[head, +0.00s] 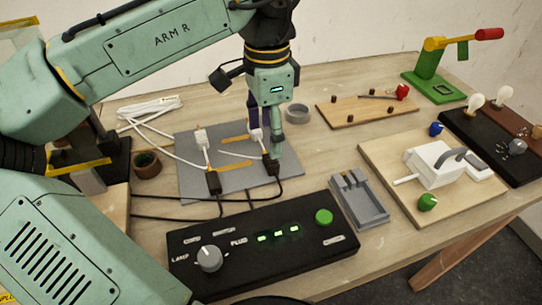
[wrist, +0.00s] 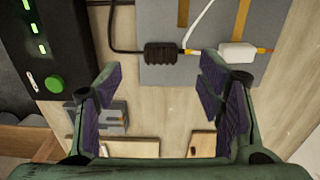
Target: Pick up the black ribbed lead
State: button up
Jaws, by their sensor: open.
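A black ribbed lead (head: 271,165) lies at the right side of the grey mat (head: 190,151), with a black cable running from it. A second black ribbed lead (head: 214,182) lies to its left on the mat. In the wrist view one black ribbed lead (wrist: 163,54) lies beyond my fingertips, with a white plug (wrist: 237,50) to its right. My gripper (head: 265,138) hangs over the right part of the mat. In the wrist view my gripper (wrist: 155,82) is open, with nothing between its fingers.
A black control box (head: 262,248) with a green button stands in front of the mat. A grey tray (head: 372,213) is right of it. A wooden board with a white device (head: 433,165) lies further right. A grey ring (head: 298,113) sits just behind the mat. White cables cross the mat's left.

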aim_at(268, 160)
jog(key=shift+f+p, duration=0.65)
jog(key=shift+f, duration=2.85)
jog(key=shift+c, duration=0.6)
jog(key=c, duration=1)
